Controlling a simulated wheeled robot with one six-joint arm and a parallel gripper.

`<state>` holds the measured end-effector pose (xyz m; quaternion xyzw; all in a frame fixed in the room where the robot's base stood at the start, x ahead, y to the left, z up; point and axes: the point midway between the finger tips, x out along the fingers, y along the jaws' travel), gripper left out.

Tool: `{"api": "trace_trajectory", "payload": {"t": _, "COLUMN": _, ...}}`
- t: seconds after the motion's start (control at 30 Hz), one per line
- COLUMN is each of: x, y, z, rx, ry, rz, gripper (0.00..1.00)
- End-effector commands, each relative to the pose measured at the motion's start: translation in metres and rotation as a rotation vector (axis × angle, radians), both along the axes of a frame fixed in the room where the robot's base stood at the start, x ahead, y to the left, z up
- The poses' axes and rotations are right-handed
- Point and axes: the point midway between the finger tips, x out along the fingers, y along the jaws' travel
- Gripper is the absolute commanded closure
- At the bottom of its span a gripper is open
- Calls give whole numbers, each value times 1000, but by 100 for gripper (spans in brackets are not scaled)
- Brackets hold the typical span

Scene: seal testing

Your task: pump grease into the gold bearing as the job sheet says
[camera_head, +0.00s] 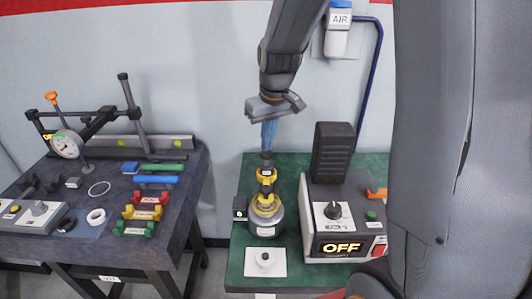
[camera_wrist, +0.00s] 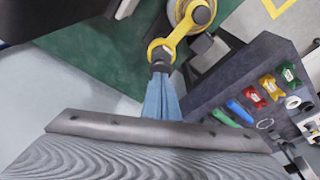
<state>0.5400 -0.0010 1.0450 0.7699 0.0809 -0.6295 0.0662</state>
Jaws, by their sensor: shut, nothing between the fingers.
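My gripper (camera_head: 268,137) points down with its blue fingers together and nothing between them. Its dark fingertips are over or against a yellow ring (camera_wrist: 152,45) in the wrist view; I cannot tell whether they touch it. This ring joins a larger yellow collar (camera_wrist: 186,18). In the head view, the yellow collar (camera_head: 265,203) tops a grey round body (camera_head: 266,222) on the green bench top, below my gripper. I cannot tell which part is the gold bearing or the grease pump. No readable job sheet shows.
A control box (camera_head: 323,190) reading OFF, with a knob and red switch, stands right of the grey body. A white plate (camera_head: 265,270) with a round piece lies in front. The dark left bench (camera_head: 165,239) holds a dial gauge (camera_head: 67,145) and coloured holders (camera_head: 141,212).

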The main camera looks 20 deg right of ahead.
Motion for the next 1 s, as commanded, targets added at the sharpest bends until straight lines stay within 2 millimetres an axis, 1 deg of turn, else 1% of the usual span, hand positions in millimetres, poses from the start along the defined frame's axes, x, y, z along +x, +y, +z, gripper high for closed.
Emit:
{"api": "trace_trajectory", "payload": {"t": 0.77, "x": 0, "y": 0, "z": -29, "rx": 0, "ry": 1, "rz": 0, "gripper": 100}}
{"api": "trace_trajectory", "payload": {"t": 1.0, "x": 0, "y": 0, "z": -28, "rx": 0, "ry": 1, "rz": 0, "gripper": 100}}
